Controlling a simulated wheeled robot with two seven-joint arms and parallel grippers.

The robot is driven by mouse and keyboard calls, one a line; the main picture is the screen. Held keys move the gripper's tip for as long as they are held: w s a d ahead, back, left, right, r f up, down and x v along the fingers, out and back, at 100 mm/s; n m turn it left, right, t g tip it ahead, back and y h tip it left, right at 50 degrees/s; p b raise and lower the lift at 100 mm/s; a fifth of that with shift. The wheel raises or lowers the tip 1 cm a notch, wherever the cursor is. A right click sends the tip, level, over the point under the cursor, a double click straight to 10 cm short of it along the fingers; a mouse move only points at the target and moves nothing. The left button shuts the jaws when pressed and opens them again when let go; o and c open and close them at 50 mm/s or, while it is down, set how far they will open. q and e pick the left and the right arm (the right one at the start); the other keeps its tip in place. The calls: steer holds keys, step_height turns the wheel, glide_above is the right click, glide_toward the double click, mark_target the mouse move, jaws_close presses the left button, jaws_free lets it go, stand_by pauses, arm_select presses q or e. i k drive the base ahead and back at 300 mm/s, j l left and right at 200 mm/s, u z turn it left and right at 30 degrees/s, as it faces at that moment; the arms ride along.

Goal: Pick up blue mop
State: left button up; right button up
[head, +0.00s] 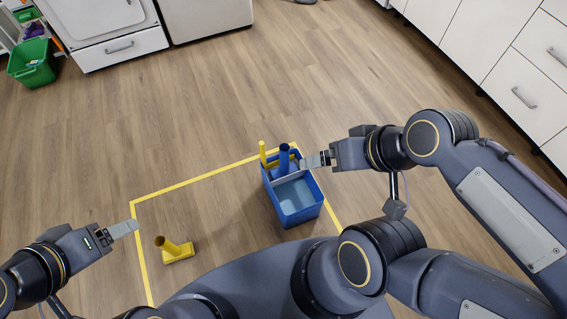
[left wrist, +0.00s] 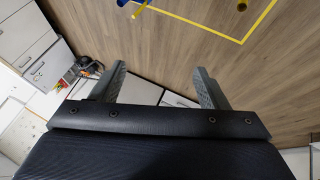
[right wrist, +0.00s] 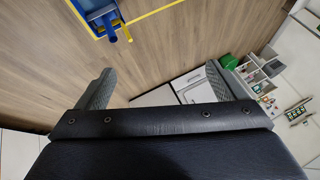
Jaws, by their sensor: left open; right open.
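The blue mop (head: 285,157) stands upright at the back of a blue bucket (head: 318,212). Only its thick blue handle shows; its lower end is hidden in the bucket. In the right wrist view the blue mop (right wrist: 110,24) shows at the top edge. My right gripper (head: 308,160) is open and just right of the blue handle in the head view; whether they touch is unclear. Its spread fingers show with nothing between them in the right wrist view. My left gripper (head: 130,228) is open and empty, low on the left, well apart from the bucket.
A yellow handle (head: 262,152) stands beside the blue mop at the bucket. A yellow piece with an upright tube (head: 178,252) stands on the floor right of my left gripper. Yellow tape (head: 200,178) outlines a floor area. Wooden floor is clear beyond it; white cabinets (head: 500,60) line the right.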

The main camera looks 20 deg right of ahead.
mark_target(285, 168)
steer(key=u, duration=0.4)
steer(key=l+u, duration=0.1)
steer(key=u, duration=0.35)
steer(key=k+u, duration=0.1)
steer(key=u, duration=0.75)
steer(key=k+l, duration=0.2)
steer(key=k, duration=0.3)
steer(key=k+l, duration=0.2)
steer(key=k, duration=0.35)
steer(key=k+l, duration=0.2)
steer(key=k, duration=0.3)
steer(key=k+l, duration=0.2)
steer(key=k, duration=0.35)
